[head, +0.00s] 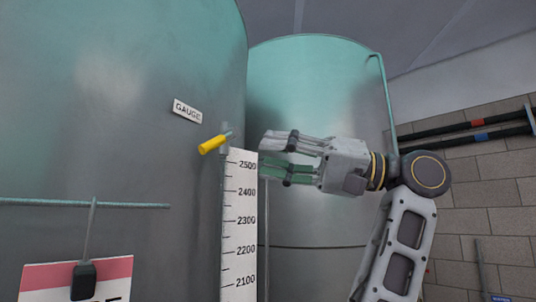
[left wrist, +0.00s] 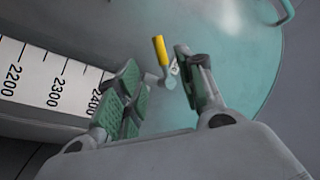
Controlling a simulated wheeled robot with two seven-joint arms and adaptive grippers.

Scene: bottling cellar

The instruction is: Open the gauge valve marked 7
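The gauge valve has a yellow handle (head: 213,144) that points left and slightly down from a small metal body. It sits at the top of the white scale, below a plate reading GAUGE (head: 187,111). No number 7 is legible. My left gripper (head: 264,154) is to the right of the valve, fingers pointing left at it, open and empty, with a gap to the handle. In the left wrist view the yellow handle (left wrist: 160,50) shows beyond and between the parted fingers (left wrist: 157,62). My right gripper is not in view.
The white scale (head: 240,225) runs down the front of a large tank (head: 110,120). A second tank (head: 310,75) stands behind my gripper. A rod (head: 80,203) and a pink-and-white sign (head: 110,272) are at lower left. Pipes (head: 470,128) run along the brick wall at right.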

